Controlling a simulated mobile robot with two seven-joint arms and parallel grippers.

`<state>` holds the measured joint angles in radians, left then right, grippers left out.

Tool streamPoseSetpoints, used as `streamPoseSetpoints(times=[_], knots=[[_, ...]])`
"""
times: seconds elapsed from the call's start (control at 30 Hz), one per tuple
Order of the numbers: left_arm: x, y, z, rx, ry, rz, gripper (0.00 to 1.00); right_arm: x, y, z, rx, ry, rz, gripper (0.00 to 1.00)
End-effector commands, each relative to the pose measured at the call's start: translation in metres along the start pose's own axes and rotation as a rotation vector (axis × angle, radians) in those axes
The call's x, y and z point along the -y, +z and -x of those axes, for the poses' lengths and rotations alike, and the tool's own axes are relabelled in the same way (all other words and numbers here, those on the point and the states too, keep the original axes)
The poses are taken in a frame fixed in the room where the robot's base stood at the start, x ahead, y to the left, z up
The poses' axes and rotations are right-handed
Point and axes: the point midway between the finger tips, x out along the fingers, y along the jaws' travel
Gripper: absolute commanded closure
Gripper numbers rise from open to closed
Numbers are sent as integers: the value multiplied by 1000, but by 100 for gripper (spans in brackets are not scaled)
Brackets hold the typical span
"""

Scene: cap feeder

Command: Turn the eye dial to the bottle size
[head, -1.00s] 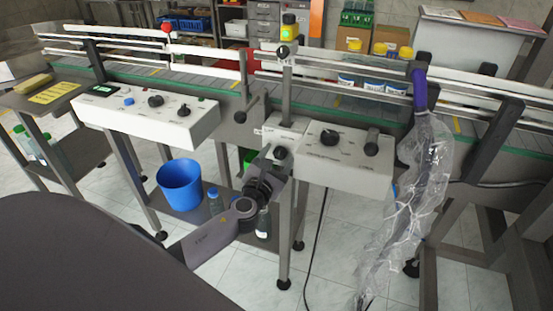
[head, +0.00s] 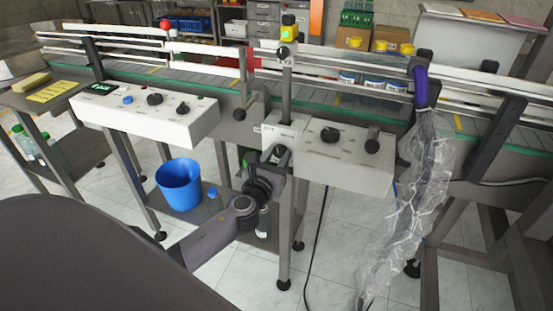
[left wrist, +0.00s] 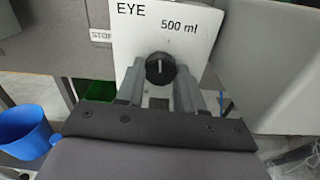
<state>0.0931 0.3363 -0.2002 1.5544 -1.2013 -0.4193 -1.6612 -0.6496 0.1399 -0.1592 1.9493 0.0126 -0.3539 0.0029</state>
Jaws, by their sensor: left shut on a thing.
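The eye box (left wrist: 205,15) is a white panel marked "EYE", with "500 ml" printed to the upper right of its dial. In the head view the eye box (head: 283,128) sits on a post at the conveyor's front. The black eye dial (left wrist: 160,68) has a white pointer mark that stands about straight up. My left gripper (left wrist: 158,88) is shut on the dial, with one finger on each side of it. In the head view my left gripper (head: 276,156) covers most of the dial. My right gripper is not in view.
A control box with dark knobs (head: 345,165) stands close to the right of the eye box. Another control box (head: 150,120) is at left. Clear plastic (head: 405,200) hangs at right. A blue bucket (head: 180,185) stands on the low shelf. The conveyor (head: 310,105) runs behind.

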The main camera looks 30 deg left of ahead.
Motion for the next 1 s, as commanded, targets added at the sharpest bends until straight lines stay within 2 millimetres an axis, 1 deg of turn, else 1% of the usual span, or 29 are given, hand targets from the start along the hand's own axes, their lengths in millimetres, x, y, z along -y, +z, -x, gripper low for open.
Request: streamPoseSetpoints(times=[0.27,1.0], knots=[[1,-2,1,-2,0,266,93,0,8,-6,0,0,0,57],[3,-1,1,-3,1,970,93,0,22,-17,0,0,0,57]])
